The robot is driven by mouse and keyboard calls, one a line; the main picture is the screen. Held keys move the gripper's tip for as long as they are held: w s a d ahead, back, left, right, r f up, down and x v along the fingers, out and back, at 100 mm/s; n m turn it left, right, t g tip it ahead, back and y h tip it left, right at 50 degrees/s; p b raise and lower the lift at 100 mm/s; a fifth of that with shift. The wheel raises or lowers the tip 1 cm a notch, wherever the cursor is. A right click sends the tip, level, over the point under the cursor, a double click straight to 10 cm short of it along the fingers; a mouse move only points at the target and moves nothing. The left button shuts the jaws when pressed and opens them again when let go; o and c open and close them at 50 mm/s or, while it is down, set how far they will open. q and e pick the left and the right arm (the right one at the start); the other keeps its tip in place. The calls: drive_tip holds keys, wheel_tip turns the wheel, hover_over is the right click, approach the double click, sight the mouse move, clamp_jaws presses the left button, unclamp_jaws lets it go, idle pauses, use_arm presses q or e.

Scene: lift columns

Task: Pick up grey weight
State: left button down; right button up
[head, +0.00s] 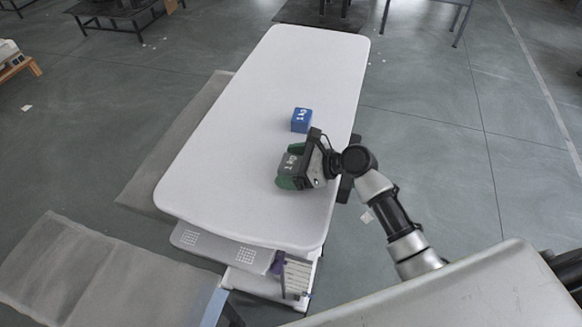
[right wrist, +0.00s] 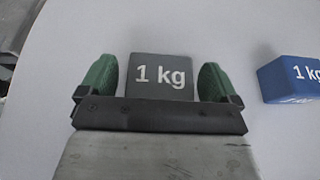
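The grey weight (head: 289,164) is a small dark grey block marked 1 kg, on the white table (head: 270,90). In the right wrist view the grey weight (right wrist: 160,77) lies between the two green fingers. My right gripper (head: 293,167) is at the weight, with one finger on each side. The right gripper (right wrist: 157,82) is open in the wrist view, with a narrow gap between each finger and the block. In the head view the gripper partly covers the weight. My left gripper is not in view.
A blue 1 kg block (head: 301,120) stands on the table just beyond the grey weight; it also shows at the right of the wrist view (right wrist: 290,78). The table's far and left parts are clear. A lower shelf (head: 215,246) sticks out at the near end.

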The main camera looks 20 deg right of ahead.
drive_tip(key=c, duration=1.5)
drive_tip(key=shift+r, duration=0.1)
drive_tip(key=shift+c, duration=0.6)
drive_tip(key=shift+r, duration=0.15)
